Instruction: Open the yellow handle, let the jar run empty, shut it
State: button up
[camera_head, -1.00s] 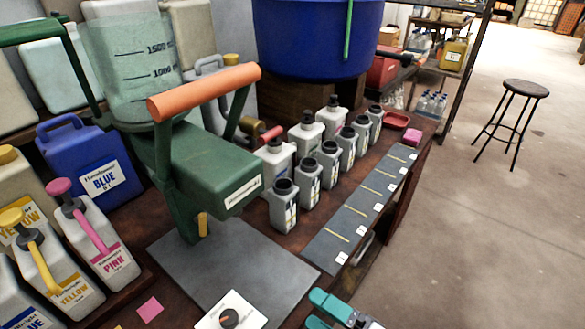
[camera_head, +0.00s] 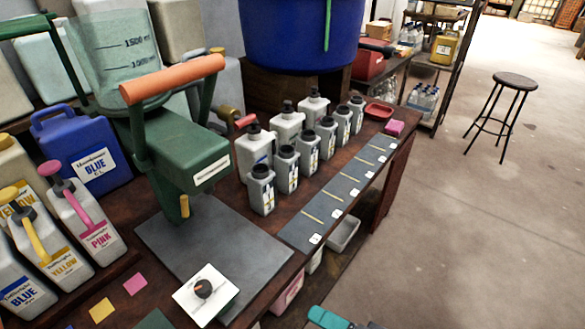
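A clear jar (camera_head: 108,42) marked 1500 and 1000 stands on a green dispenser (camera_head: 185,150); its liquid level cannot be made out. A thick orange bar handle (camera_head: 172,80) crosses the dispenser's front. A small yellow piece (camera_head: 184,206) hangs under the dispenser, above a dark grey plate (camera_head: 215,245). A yellow pump lever (camera_head: 36,238) tops the bottle labelled YELLOW at the left. I cannot tell which of these yellow parts is the handle. Only a teal part of my gripper (camera_head: 328,318) shows at the bottom edge, away from the dispenser; its opening is out of frame.
Several small grey bottles (camera_head: 262,190) stand in rows right of the dispenser, beside a dark marked strip (camera_head: 325,212). A white card with a black knob (camera_head: 205,291) lies at the plate's front. A blue tub (camera_head: 300,35) stands behind. Open floor and a stool (camera_head: 515,80) are right.

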jog(key=s+d+f+n+g+h+p, duration=0.2)
jog(key=s+d+g+h, duration=0.2)
jog(key=s+d+h, duration=0.2)
jog(key=s+d+f+n+g+h+p, duration=0.1)
jog(key=s+d+n+g+h+p, duration=0.2)
jog(key=s+d+h, duration=0.3)
jog(key=s+d+g, duration=0.1)
jog(key=s+d, duration=0.4)
jog(key=d, duration=0.3)
jog(key=shift+s+d+f+h, duration=0.25)
jog(key=shift+d+f+h, duration=0.05)
jog(key=shift+f, duration=0.05)
jog(key=shift+c, duration=0.5)
